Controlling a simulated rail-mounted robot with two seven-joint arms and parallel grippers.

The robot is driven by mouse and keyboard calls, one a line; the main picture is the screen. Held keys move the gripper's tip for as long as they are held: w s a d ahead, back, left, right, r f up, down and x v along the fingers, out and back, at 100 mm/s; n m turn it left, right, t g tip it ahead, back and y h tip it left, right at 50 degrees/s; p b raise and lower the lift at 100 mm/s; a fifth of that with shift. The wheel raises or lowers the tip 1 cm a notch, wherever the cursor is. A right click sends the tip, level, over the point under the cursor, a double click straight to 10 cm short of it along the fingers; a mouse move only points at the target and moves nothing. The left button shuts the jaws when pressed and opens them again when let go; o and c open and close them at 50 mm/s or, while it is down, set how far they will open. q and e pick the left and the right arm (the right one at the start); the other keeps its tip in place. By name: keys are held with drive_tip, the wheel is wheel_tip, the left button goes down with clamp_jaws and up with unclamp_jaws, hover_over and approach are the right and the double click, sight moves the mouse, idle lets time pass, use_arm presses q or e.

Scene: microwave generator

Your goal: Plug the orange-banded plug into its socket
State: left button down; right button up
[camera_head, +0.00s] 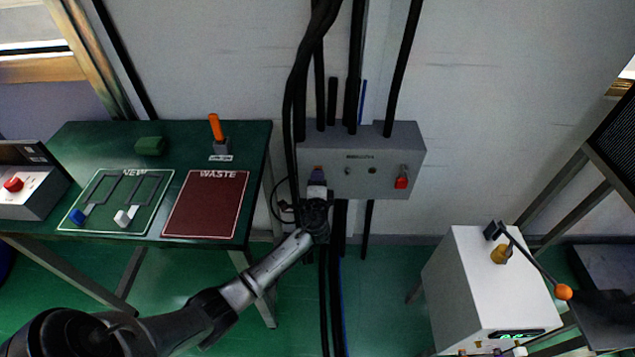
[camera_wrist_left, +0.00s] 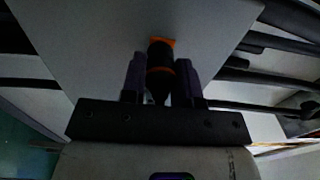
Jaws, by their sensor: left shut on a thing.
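My left gripper (camera_head: 317,175) reaches up to the left part of the front of the grey wall box (camera_head: 400,150). In the left wrist view, its two purple-tipped fingers (camera_wrist_left: 161,78) are shut on a black plug with an orange band (camera_wrist_left: 160,68). The plug points at the box face. An orange patch (camera_wrist_left: 168,42), apparently the socket's marking, shows right at the plug's far end. The plug hides the socket opening, and I cannot tell how deep the plug sits. In the head view the gripper covers the plug. My right gripper is not in view.
The box has a red switch (camera_head: 402,178), and black cables (camera_head: 403,65) run above it. Left is a green table with a dark red WASTE mat (camera_head: 205,204), a NEW mat and an orange-handled tool (camera_head: 216,127).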

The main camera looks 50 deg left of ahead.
use_arm(q)
drive_tip(key=shift+a, duration=0.15)
drive_tip(key=c, duration=1.3)
unclamp_jaws()
drive_tip(key=shift+w, duration=0.1)
drive_tip(key=shift+c, duration=0.2)
drive_tip(key=o, duration=0.3)
drive_tip(key=shift+w+a+r, duration=0.1)
drive_tip(key=shift+a, duration=0.05)
drive_tip(key=shift+o, duration=1.3)
drive_tip(key=shift+s+d, duration=0.25)
drive_tip(key=shift+d, duration=0.1)
drive_tip(key=p+v, duration=0.3)
drive_tip(key=v, duration=1)
